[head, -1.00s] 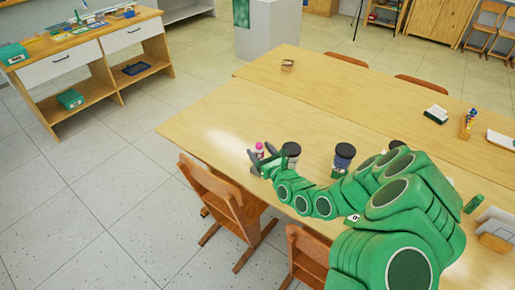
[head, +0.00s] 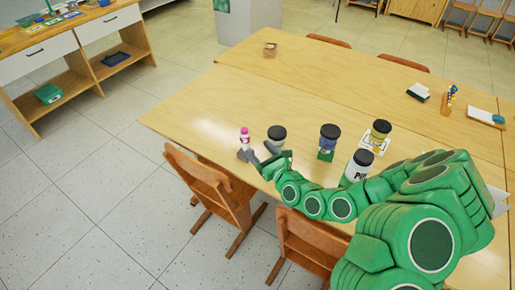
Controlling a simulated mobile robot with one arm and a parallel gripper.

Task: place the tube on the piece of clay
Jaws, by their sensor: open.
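A small white tube with a pink cap (head: 244,138) stands upright near the left front part of the table, in the head view. My gripper (head: 256,153) is open and empty, just in front and to the right of the tube. Whether a finger touches the tube is too small to tell. A small brown block (head: 270,50), which looks like the piece of clay, lies near the table's far left edge, well away from my gripper.
Several dark-lidded jars stand on the table (head: 205,110), one (head: 277,136) close beside my gripper, others (head: 329,143) further right. Wooden chairs (head: 212,188) line the near edge. The table between tube and block is clear.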

